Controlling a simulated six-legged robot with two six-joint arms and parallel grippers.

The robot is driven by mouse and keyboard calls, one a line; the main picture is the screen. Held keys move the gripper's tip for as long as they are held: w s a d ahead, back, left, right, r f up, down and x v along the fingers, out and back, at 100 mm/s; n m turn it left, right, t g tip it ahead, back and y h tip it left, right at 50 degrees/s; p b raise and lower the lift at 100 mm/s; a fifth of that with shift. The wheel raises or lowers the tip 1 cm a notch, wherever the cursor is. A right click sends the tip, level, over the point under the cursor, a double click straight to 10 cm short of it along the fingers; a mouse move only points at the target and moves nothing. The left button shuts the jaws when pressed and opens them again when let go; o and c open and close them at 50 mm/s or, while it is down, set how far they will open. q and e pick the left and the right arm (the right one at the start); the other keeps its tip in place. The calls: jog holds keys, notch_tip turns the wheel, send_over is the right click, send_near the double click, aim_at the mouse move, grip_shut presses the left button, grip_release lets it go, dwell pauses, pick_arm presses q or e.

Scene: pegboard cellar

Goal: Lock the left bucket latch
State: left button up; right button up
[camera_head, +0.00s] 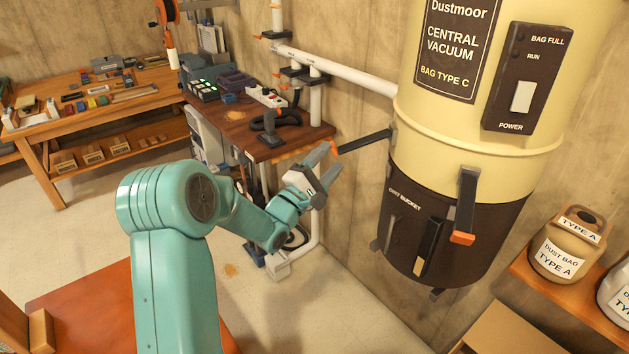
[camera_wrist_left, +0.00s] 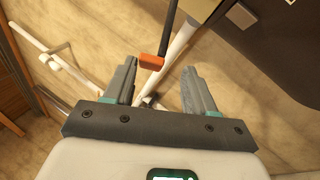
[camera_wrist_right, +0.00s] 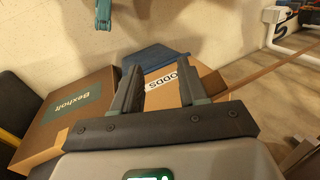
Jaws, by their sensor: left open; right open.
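The vacuum's dark dust bucket (camera_head: 400,212) hangs under the cream canister (camera_head: 480,150). The left latch (camera_head: 365,141) is a dark lever with an orange tip, swung out to the left from the canister's side. The front latch (camera_head: 465,200) hangs down flat against the bucket, orange tip lowest. My left gripper (camera_head: 329,163) is open and empty by the left latch's tip. In the left wrist view, the orange tip (camera_wrist_left: 150,62) shows ahead of and between the open fingers (camera_wrist_left: 160,68); contact cannot be told. My right gripper (camera_wrist_right: 158,78) is open and empty, seen only in its wrist view.
A white pipe (camera_head: 340,72) runs along the wall behind the latch. A small brown table (camera_head: 245,140) stands behind my left gripper. Boxes (camera_wrist_right: 85,108) lie below my right gripper.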

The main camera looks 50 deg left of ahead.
pick_arm(q)
jog(key=b+v, duration=0.1)
jog(key=v, duration=0.6)
jog(key=shift+b, duration=0.3)
